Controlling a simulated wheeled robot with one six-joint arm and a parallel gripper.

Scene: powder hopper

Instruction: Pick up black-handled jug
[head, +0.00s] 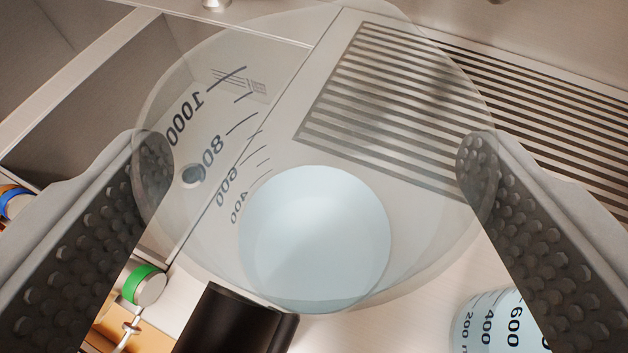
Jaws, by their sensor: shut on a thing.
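The black-handled jug (215,125) is a clear, wide vessel with black graduation marks, seen from above in the head view. A pale blue round area, which looks like liquid, shows in its lower part. A black block at the bottom edge looks like its handle (240,325); part of it is cut off by the frame. My gripper (315,165) is shut on the jug, with one dark studded pad against each side of the wall. From this view I cannot tell whether the jug's base touches the surface below.
A second graduated vessel with a pale blue tint (490,325) stands at the lower right, close to the right finger. A slotted grille (560,130) lies beyond the jug. Fittings with a green ring (143,283) and a blue ring (14,203) are at left, near a recessed grey bay (100,90).

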